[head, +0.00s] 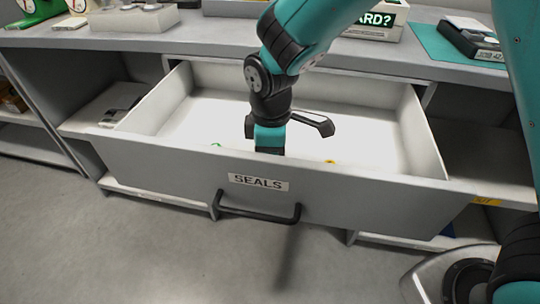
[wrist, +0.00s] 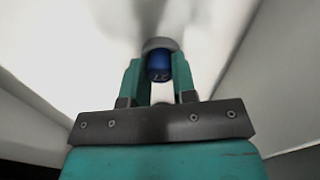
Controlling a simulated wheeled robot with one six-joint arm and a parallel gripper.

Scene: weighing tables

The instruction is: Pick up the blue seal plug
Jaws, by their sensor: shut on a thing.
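The blue seal plug (wrist: 158,68) shows in the wrist view between the two teal fingers of my gripper (wrist: 158,78). It has a dark blue body with a pale grey rounded part at its far end. My gripper is shut on it. In the head view my gripper reaches down into the open drawer marked SEALS (head: 258,183), and the drawer's front panel hides the fingertips and the plug. I cannot tell whether the plug touches the drawer floor.
A small green thing (head: 216,145) and a small yellow thing (head: 330,162) lie in the drawer. The drawer's walls stand around my gripper, and its black handle (head: 258,213) faces the front. A teal mat (head: 440,46) lies on the counter at right.

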